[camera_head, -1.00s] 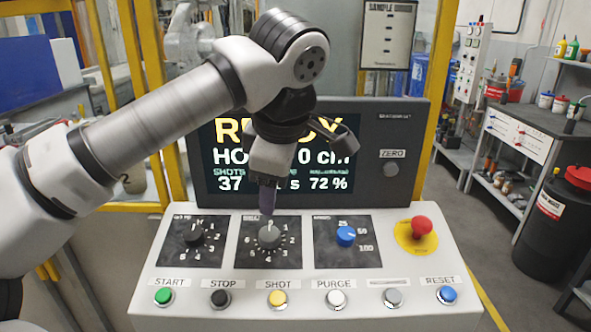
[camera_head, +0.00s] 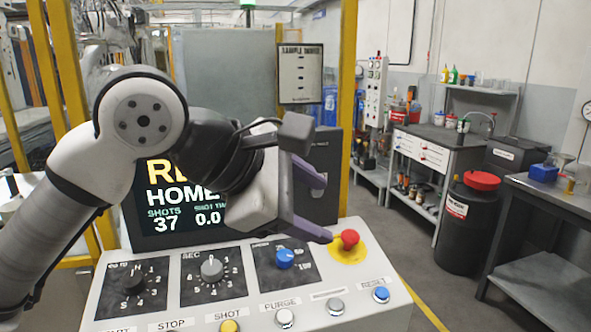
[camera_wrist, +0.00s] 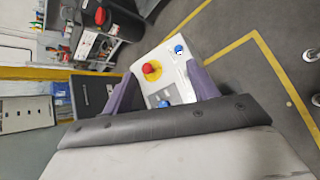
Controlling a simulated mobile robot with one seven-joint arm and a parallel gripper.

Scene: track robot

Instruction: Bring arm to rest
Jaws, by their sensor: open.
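My gripper (camera_head: 322,208) is open and empty, with two purple fingers spread apart. In the head view it is in front of the display screen (camera_head: 170,205), pointing right, above the right part of the control panel (camera_head: 150,318). The lower fingertip appears close to the red emergency button (camera_head: 349,239) in the picture; I cannot tell the gap. My arm comes in from the left and hides part of the screen. In the wrist view the fingers (camera_wrist: 163,92) frame the panel's red button (camera_wrist: 148,68) and blue knob (camera_wrist: 164,104).
The panel carries several dials and push buttons, including a blue knob (camera_head: 285,258). A yellow post (camera_head: 348,100) stands behind it. A workbench (camera_head: 433,150), a black drum with a red lid (camera_head: 468,225) and a grey table (camera_head: 550,195) stand right. Open floor lies between.

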